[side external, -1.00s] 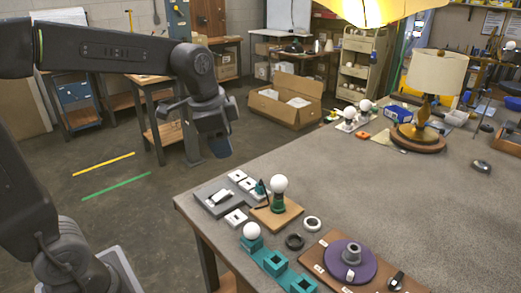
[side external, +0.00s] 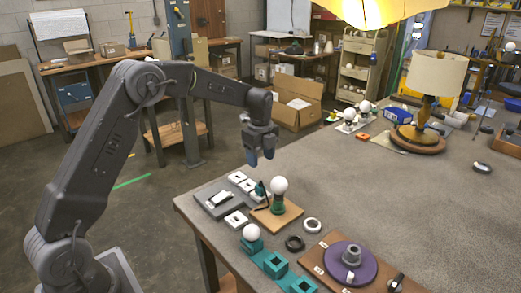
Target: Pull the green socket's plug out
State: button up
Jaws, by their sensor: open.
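The green socket (side external: 278,205) stands upright on a small wooden base (side external: 288,217) near the table's left corner. A white bulb (side external: 279,185) sits on top of it. A small dark teal plug (side external: 260,188) shows just left of the socket, with a dark cord beside it; whether it is seated in something is too small to tell.
A grey plate with a white switch (side external: 219,198) and white square pieces lies left of the socket. In front are a teal holder block (side external: 275,264) with a white bulb, rings, and a purple disc (side external: 347,266) on a board. A lamp (side external: 434,90) stands behind; mid-table is clear.

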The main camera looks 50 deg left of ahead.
aim_at(260, 183)
notch_tip(260, 183, down, 11)
jog(key=shift+f, duration=0.15)
jog(key=shift+c, duration=0.3)
grip_shut()
dwell(0.7)
jog(key=shift+r, duration=0.95)
dwell(0.3)
jog(key=shift+r, duration=0.7)
jog(key=shift+r, duration=0.15)
jog(key=shift+r, duration=1.85)
